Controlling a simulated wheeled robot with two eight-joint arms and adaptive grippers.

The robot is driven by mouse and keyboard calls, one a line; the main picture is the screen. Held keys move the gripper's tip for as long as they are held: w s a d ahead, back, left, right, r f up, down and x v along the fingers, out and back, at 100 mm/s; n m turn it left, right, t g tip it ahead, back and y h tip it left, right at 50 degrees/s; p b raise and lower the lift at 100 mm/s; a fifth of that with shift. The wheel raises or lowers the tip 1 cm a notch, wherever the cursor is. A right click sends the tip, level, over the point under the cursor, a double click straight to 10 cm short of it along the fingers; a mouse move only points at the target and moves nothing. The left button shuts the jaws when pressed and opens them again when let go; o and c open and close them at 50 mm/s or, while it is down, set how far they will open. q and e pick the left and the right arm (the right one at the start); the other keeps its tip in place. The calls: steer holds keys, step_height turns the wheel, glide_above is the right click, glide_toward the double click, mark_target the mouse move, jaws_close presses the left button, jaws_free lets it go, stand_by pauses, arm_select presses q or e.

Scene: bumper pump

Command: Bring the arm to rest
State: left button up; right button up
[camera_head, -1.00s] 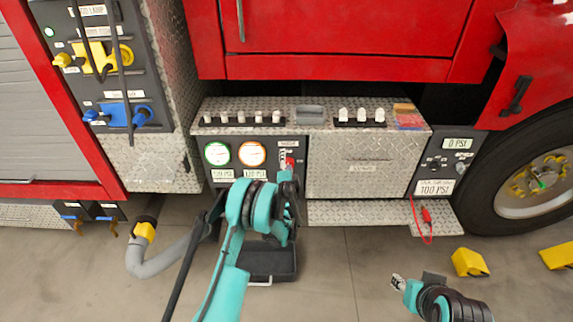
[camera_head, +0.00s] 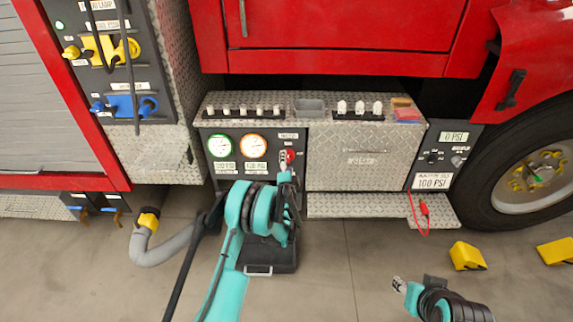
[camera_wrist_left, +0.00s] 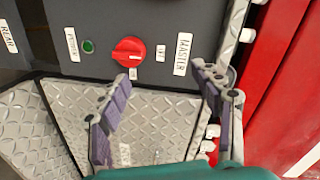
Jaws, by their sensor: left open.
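My left gripper (camera_wrist_left: 165,85) is open in the left wrist view, with its two fingers apart and nothing between them. Ahead of it is a red rotary knob (camera_wrist_left: 128,51) on a dark panel, beside a label reading MASTER (camera_wrist_left: 183,53) and a small green light (camera_wrist_left: 88,46). In the head view my left arm reaches up to the gauge panel, and its gripper (camera_head: 285,172) is just below the red knob (camera_head: 290,155). My right gripper (camera_head: 399,285) is low at the right, above the floor and away from the truck; its fingers are too small to read.
Two round gauges (camera_head: 219,146) sit left of the knob. A diamond-plate box (camera_head: 350,160) and step stand right of it. A grey hose (camera_head: 160,248) hangs at the left. Yellow wheel chocks (camera_head: 467,257) lie on the open floor (camera_head: 330,270) near the tire.

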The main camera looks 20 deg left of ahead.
stand_by(0.4)
arm_select(q)
steer(key=s+a+r+n+g, duration=0.2)
steer(key=s+r+n, duration=0.2)
steer(key=r, duration=0.8)
steer(key=s+r+n+g, duration=0.3)
steer(key=s+r, duration=0.5)
steer(key=s, duration=0.4)
steer(key=s+d+f+n+g+h, duration=0.1)
steer(key=s+d, duration=0.2)
steer(key=s, duration=0.7)
steer(key=s+d+f+n+g+h, duration=0.1)
steer(key=s+d+n+g+h, duration=0.1)
steer(key=s, duration=0.9)
steer(key=s+d+f+n+g+h, duration=0.1)
steer(key=s+d, duration=0.3)
steer(key=s, duration=0.6)
steer(key=shift+s+f+h, duration=0.3)
steer(key=shift+s+f, duration=0.05)
steer(key=shift+f, duration=0.15)
